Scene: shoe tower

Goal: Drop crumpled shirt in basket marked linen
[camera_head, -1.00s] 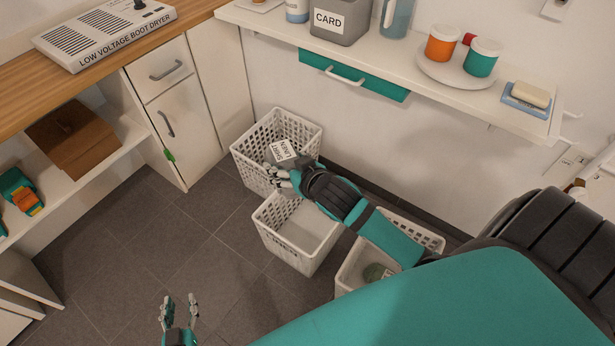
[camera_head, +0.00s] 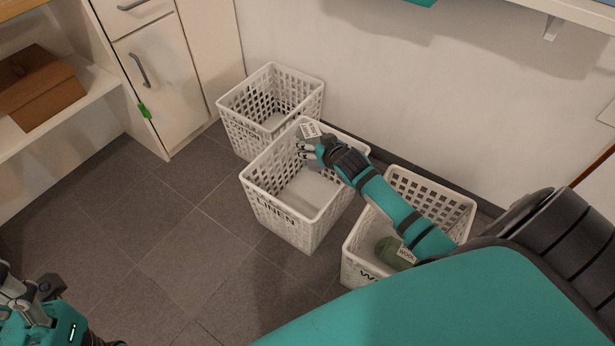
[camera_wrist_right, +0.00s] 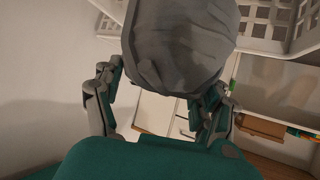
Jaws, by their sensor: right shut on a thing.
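My right gripper (camera_head: 316,151) is shut on the crumpled grey shirt, which carries a white tag (camera_head: 312,130). The shirt (camera_wrist_right: 180,45) fills the upper middle of the right wrist view, between the fingers (camera_wrist_right: 160,100). The white basket marked LINEN (camera_head: 272,210) stands on the floor in the middle of the head view. The shirt and gripper appear over its back part; their exact height above it cannot be told. The visible basket bottom is bare. My left gripper (camera_head: 32,290) is at the lower left, far from the baskets; its fingers are partly cut off.
A basket marked COTTON (camera_head: 240,128) stands behind left. A basket whose marking begins with W (camera_head: 352,250) stands to the right, holding a green item (camera_head: 393,252) with a tag. A cabinet (camera_head: 160,80) is at the left. Open tiled floor (camera_head: 150,240) lies in front.

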